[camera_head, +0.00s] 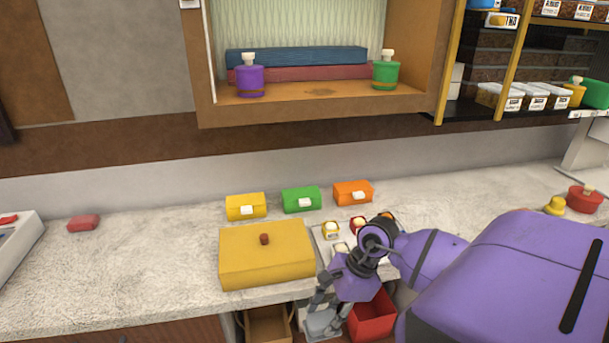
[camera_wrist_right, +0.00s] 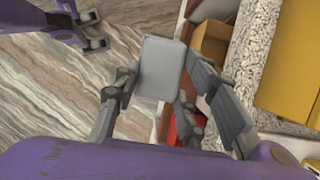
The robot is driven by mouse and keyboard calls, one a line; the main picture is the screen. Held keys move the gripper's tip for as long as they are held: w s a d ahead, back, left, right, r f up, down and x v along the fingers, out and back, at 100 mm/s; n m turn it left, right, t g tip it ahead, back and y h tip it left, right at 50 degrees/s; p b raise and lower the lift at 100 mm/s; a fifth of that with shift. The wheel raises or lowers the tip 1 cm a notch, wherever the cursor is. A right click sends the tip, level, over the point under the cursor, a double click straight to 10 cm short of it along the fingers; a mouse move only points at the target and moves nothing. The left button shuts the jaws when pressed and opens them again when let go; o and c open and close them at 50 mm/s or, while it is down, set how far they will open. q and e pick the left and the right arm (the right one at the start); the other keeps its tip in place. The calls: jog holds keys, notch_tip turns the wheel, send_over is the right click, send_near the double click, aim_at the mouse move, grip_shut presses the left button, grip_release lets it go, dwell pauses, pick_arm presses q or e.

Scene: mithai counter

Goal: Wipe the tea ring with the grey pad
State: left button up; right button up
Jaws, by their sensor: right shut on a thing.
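The grey pad (camera_head: 322,322) is held in my right gripper (camera_head: 322,298), which is shut on it. The pad is low at the counter's front edge, over the open bins. In the right wrist view the flat grey pad (camera_wrist_right: 160,68) sits between the fingers. A brown mark (camera_head: 320,91), which looks like the tea ring, is on the wooden shelf floor between the purple and green jars, far above and behind the gripper. My left gripper (camera_wrist_right: 94,32) shows only in the right wrist view, empty with its fingers apart.
A purple jar (camera_head: 250,80) and a green jar (camera_head: 385,74) stand in the niche, before stacked blue and red slabs. A yellow box (camera_head: 268,270) and three small coloured boxes sit on the counter. A red bin (camera_head: 372,317) is beside the pad. The counter's left part is mostly clear.

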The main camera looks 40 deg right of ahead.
jog(key=a+r+m+h, duration=0.1)
jog(key=m, duration=0.2)
jog(key=w+a+r+m+t+h, duration=0.1)
jog(key=a+r+m, duration=0.1)
jog(key=m, duration=0.2)
jog(key=a+r+m+t+h, duration=0.1)
jog(key=a+m, duration=0.1)
jog(key=m, duration=0.1)
jog(key=shift+w+a+r, duration=0.15)
jog(key=shift+a+r, duration=0.1)
jog(key=shift+r, duration=0.05)
jog(key=w+d+r+m+h, duration=0.1)
jog(key=d+r+m, duration=0.2)
jog(key=r, duration=0.8)
jog(key=w+d+r+m+h, duration=0.1)
jog(key=d+r+m, duration=0.1)
jog(key=r, duration=1)
jog(key=w+d+r+m+h, duration=0.1)
jog(key=w+d+r+m, duration=0.1)
jog(key=r, duration=1)
jog(key=shift+d+m, duration=0.8)
